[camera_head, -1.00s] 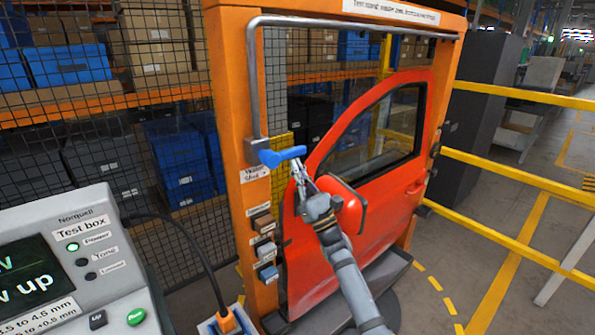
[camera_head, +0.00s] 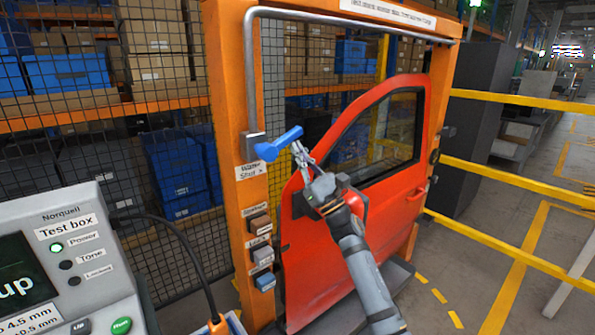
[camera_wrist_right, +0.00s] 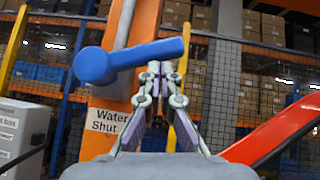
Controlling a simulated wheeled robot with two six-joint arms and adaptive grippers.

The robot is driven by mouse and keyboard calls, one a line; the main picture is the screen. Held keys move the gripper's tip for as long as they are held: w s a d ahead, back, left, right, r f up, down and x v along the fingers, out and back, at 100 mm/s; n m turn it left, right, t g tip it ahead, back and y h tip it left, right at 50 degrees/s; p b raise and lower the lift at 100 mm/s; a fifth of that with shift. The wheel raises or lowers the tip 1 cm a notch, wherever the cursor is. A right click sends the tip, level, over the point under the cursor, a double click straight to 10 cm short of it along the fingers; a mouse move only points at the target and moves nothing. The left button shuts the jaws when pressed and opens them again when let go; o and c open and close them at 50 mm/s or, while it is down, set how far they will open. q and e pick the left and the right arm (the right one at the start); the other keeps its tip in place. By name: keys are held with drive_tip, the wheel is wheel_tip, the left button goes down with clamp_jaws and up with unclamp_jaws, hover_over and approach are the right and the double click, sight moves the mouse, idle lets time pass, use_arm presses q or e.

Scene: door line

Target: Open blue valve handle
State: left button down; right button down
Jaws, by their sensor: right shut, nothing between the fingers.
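The blue valve handle (camera_head: 281,143) is mounted on the orange post (camera_head: 228,180), beside a grey pipe fitting. In the head view it slants, with its free end up and to the right. In the wrist view the handle (camera_wrist_right: 135,57) lies nearly level, its round hub at the left and its bar reaching right. My right gripper (camera_head: 299,148) is shut and empty. Its fingertips, also in the wrist view (camera_wrist_right: 160,68), are right under the bar near its free end; I cannot tell if they touch. My left gripper is not in view.
A red car door (camera_head: 350,235) hangs in the frame right behind my right arm. Below the valve are several small switches (camera_head: 262,255) on the post. A grey test box (camera_head: 75,265) stands at the lower left. Yellow rails (camera_head: 510,175) run along the right.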

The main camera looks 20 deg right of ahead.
sight(295, 130)
drive_tip(key=shift+r+b, duration=0.7)
drive_tip(key=shift+r, duration=0.25)
drive_tip(key=shift+s+a+r+b, duration=0.15)
drive_tip(key=shift+r+b, duration=0.3)
drive_tip(key=shift+r, duration=0.5)
drive_tip(key=shift+a+r+n+g+y, duration=0.1)
drive_tip(key=shift+r+n+g+y, duration=0.25)
drive_tip(key=shift+n, duration=0.25)
drive_tip(key=n+g+y, duration=0.1)
drive_tip(key=n, duration=0.1)
drive_tip(key=n+g+y+b, duration=0.1)
drive_tip(key=n+y, duration=0.1)
drive_tip(key=r+n+g+y, duration=0.1)
drive_tip(key=n, duration=0.1)
drive_tip(key=shift+s+a+r+g+b, duration=0.1)
drive_tip(key=shift+s+a+g+b, duration=0.05)
drive_tip(key=shift+a+g+b, duration=0.2)
drive_tip(key=shift+s+a+r+n+g+y+b, duration=0.2)
drive_tip(key=shift+a+r+n+g+y+b, duration=0.15)
drive_tip(key=shift+a+r+n+g, duration=0.25)
drive_tip(key=shift+s+a+r+n+g+y+b, duration=0.15)
drive_tip(key=shift+a+r+n+g+y+b, duration=0.2)
drive_tip(key=shift+a+n, duration=0.35)
drive_tip(key=shift+r, duration=0.1)
drive_tip(key=shift+d, duration=0.1)
